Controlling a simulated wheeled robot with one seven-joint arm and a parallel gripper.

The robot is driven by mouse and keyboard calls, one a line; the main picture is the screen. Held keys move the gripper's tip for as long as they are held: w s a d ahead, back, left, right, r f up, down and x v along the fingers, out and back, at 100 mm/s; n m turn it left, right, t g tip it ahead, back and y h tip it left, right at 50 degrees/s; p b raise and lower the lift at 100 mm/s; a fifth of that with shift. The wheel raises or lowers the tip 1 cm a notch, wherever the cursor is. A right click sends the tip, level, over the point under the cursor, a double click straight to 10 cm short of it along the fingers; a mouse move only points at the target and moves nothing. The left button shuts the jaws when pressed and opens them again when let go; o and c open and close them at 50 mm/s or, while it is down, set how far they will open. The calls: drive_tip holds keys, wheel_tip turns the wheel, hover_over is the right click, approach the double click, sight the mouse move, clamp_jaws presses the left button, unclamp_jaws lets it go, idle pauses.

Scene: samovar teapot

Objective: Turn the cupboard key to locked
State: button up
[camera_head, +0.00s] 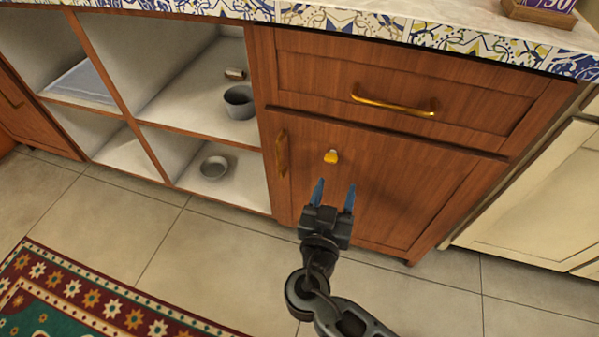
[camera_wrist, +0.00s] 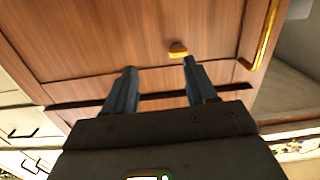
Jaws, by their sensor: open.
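The cupboard key (camera_head: 331,156) is a small yellow-gold piece on the upper left part of the brown wooden cupboard door (camera_head: 390,185). It also shows in the wrist view (camera_wrist: 178,50), just beyond my right fingertip there. My gripper (camera_head: 333,186) is open and empty in front of the door, below the key in the head view. Its two blue fingers (camera_wrist: 159,68) are apart, and nothing is between them. The key seems apart from the fingers. The door is closed. I cannot tell the key's exact turn angle.
A vertical handle (camera_head: 282,154) is on the door's left edge, and a drawer with a brass handle (camera_head: 394,103) is above. Open shelves at left hold a grey pot (camera_head: 239,102) and a bowl (camera_head: 214,167). A patterned rug (camera_head: 85,300) lies on the tiled floor.

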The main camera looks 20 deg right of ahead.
sight(330, 162)
drive_tip(key=shift+m+h, duration=0.3)
drive_tip(key=shift+m, duration=0.1)
drive_tip(key=shift+w+d+r+b, duration=0.1)
drive_tip(key=shift+w+d+b, duration=0.15)
drive_tip(key=shift+w, duration=1)
drive_tip(key=shift+w+d+r+b, duration=0.1)
drive_tip(key=shift+w+d, duration=0.3)
drive_tip(key=shift+w, duration=0.85)
drive_tip(key=shift+w+d+r+b, duration=0.1)
drive_tip(key=shift+w+d+b, duration=0.15)
drive_tip(key=shift+w, duration=1)
drive_tip(key=shift+d, duration=0.1)
clamp_jaws()
